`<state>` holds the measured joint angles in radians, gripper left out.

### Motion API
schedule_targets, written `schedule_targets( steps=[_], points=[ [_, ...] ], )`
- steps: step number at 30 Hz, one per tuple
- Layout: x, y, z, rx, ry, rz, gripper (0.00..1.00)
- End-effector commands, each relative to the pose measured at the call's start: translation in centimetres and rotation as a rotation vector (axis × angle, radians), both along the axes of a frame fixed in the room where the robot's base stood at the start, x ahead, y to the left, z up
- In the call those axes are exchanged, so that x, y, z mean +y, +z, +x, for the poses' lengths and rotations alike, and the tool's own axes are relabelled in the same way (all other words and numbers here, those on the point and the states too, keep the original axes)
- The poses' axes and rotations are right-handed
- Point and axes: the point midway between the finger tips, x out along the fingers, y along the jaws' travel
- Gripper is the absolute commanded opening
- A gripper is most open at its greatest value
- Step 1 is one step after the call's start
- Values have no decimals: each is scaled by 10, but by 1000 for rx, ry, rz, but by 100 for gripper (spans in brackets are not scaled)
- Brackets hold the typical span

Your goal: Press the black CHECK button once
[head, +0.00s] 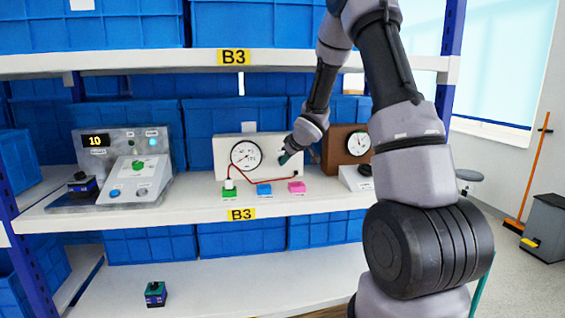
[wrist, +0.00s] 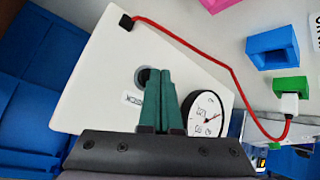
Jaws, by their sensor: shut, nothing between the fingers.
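The white gauge box (head: 223,148) stands on the middle shelf; its face also fills the middle of the wrist view (wrist: 95,82). The black CHECK button (wrist: 140,77) shows partly in the wrist view, with its label (wrist: 131,98) beside it. My gripper (wrist: 159,71) has its green fingers shut and empty, with the tips overlapping the button's right part. I cannot tell whether they touch it. In the head view my gripper (head: 284,159) is at the right part of the box front, and the button cannot be made out there.
A round dial (head: 245,155) sits on the box. A red cable (head: 257,180) runs from the box to the green block (head: 229,191). Blue (head: 264,190) and pink (head: 297,187) blocks stand in front. A grey control console (head: 140,178) is left, a brown gauge box (head: 336,146) right.

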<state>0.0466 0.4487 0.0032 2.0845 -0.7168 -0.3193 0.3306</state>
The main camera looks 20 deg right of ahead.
Motion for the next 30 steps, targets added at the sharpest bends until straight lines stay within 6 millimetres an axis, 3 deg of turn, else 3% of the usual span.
schedule_targets(
  steps=[30],
  points=[
    [-1, 0, 8, 1, -1, 0, 0]
  ],
)
